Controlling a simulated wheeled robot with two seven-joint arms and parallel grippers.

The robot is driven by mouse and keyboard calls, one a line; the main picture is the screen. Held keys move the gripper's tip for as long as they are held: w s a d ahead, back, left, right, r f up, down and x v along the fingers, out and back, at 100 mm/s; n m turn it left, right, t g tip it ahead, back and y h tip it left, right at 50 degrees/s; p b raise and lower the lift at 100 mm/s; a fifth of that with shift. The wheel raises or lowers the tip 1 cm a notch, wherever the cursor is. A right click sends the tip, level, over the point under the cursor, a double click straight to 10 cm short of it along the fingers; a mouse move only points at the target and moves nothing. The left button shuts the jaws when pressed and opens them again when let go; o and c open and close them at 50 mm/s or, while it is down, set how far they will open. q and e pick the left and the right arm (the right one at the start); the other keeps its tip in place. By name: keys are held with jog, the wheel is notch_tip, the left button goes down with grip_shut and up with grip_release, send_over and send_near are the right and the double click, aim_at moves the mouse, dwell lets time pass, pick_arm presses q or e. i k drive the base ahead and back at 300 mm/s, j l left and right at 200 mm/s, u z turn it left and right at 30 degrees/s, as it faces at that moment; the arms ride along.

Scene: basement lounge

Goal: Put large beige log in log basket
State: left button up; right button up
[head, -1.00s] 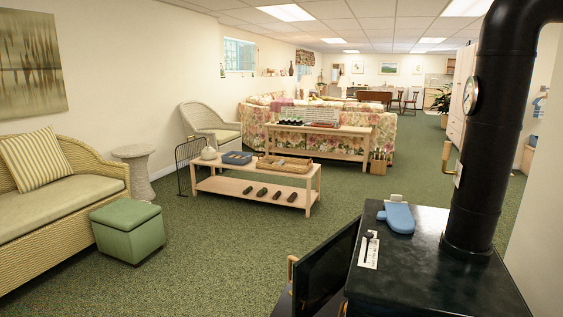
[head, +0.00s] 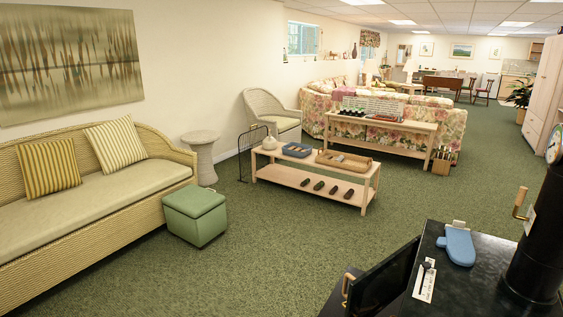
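I cannot pick out a large beige log for certain at this distance. A small tan basket (head: 441,165) with upright pieces in it stands on the floor at the right end of the console table; I cannot tell if it is the log basket. A shallow wicker tray (head: 362,167) with brownish contents lies on top of the low wooden table (head: 290,177). Neither of my grippers shows in the head view.
A black stove (head: 480,280) with an open door (head: 383,283) stands at the lower right. A green ottoman (head: 195,212) and wicker sofa (head: 90,245) are at left. A blue tray (head: 297,150) shares the low table. Carpet between ottoman and stove is clear.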

aim_at(361, 164)
jog(key=i+j+u, duration=0.2)
jog(key=i+j, duration=0.5)
jog(key=i+j+u, duration=0.2)
jog(key=i+j, duration=0.45)
jog(key=i+l+z, duration=0.1)
jog(key=i+z, duration=0.15)
jog(key=i, duration=0.3)
jog(key=i+z, duration=0.3)
jog(key=i, duration=0.3)
jog(key=i+j+z, duration=0.25)
jog(key=i, duration=0.3)
jog(key=i+j+z, duration=0.25)
jog(key=i, duration=0.3)
jog(key=i+l+z, duration=0.15)
jog(key=i+z, duration=0.15)
jog(key=i, duration=0.6)
jog(key=i+z, duration=0.3)
jog(key=i, duration=2.35)
